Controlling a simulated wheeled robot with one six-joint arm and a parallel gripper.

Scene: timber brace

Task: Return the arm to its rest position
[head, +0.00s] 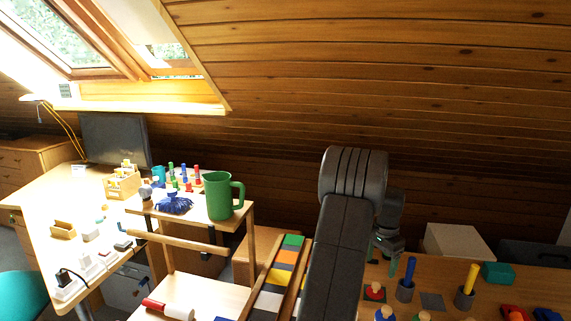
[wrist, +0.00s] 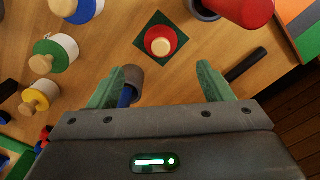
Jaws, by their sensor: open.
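My gripper (wrist: 163,88) is open and empty in the wrist view, with its two green fingers apart above the wooden table (wrist: 185,75). Between and beyond the fingers, a red cylinder with a wooden knob (wrist: 160,41) stands on a dark green square. A grey cup with a blue peg (wrist: 130,85) is close beside the left finger, partly hidden by it.
Knobbed cylinders in blue (wrist: 75,8), green (wrist: 55,55) and yellow (wrist: 40,97) stand at left in the wrist view. A yellow peg (head: 470,280) in a grey cup and a teal block (head: 497,273) are at right in the head view.

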